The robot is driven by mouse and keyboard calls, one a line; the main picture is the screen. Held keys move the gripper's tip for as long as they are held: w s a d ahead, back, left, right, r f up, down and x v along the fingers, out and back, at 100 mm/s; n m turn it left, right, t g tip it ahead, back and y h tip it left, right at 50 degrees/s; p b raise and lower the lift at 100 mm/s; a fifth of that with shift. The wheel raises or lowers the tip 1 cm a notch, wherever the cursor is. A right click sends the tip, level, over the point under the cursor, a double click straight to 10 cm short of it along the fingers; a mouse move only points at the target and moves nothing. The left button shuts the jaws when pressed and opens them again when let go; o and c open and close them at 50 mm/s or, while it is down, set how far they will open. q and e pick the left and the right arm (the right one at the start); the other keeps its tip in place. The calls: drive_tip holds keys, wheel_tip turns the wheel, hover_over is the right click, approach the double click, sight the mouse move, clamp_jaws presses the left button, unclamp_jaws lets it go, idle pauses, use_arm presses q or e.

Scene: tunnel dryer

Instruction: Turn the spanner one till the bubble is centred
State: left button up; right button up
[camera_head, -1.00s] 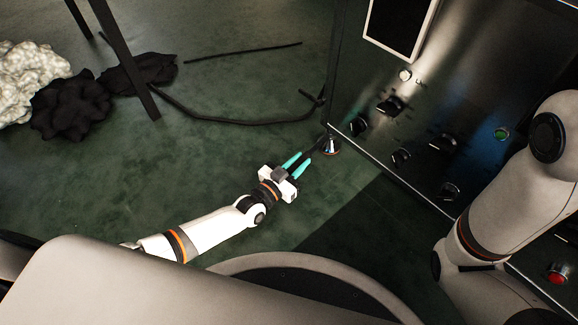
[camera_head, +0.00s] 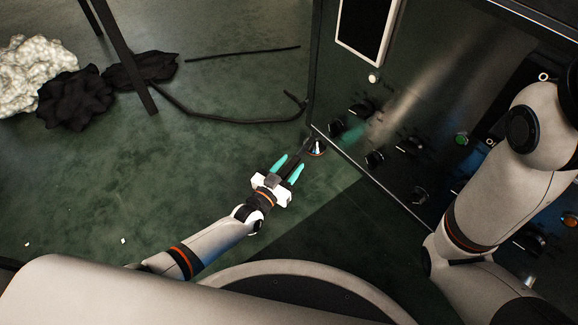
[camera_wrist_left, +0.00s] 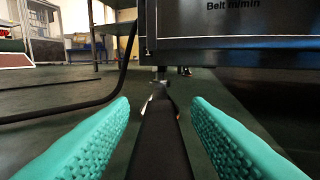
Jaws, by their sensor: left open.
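A dark spanner (camera_wrist_left: 160,135) runs straight ahead between the teal fingers of my left gripper (camera_wrist_left: 160,102) in the left wrist view. Its far end is at the machine's foot (camera_wrist_left: 160,74). In the head view, my left gripper (camera_head: 290,168) is low over the floor, fingers apart on both sides of the spanner (camera_head: 302,153), pointing at the foot (camera_head: 317,148) under the panel's near corner. I cannot tell whether either finger touches the handle. No bubble level can be made out. My right arm stands at the right; its gripper is out of view.
The machine's dark panel (camera_head: 400,120) with knobs, a green lamp (camera_head: 461,139) and a screen (camera_head: 366,28) stands beyond the foot. A black hose (camera_head: 215,117) lies on the floor. Black and white heaps lie at the far left. The floor left of the gripper is mostly clear.

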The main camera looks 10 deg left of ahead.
use_arm(q)
drive_tip(key=shift+s, duration=0.1)
drive_tip(key=shift+s+a+r+p, duration=0.1)
drive_tip(key=shift+s+a+p, duration=0.1)
drive_tip(key=shift+s+p, duration=0.2)
drive_tip(key=p+v, duration=0.5)
drive_tip(key=v, duration=0.5)
drive_tip(key=shift+s, duration=0.15)
drive_tip(key=shift+s+a, duration=0.1)
drive_tip(key=shift+s, duration=0.2)
drive_tip(key=shift+f+b, duration=0.3)
drive_tip(key=shift+b, duration=0.85)
drive_tip(key=shift+w, duration=0.15)
drive_tip(key=b+x, duration=0.5)
drive_tip(key=x, duration=0.5)
drive_tip(key=shift+b, duration=0.3)
drive_tip(key=shift+w+d+r, duration=0.15)
drive_tip(key=shift+w+d, duration=0.1)
drive_tip(key=shift+w, duration=0.45)
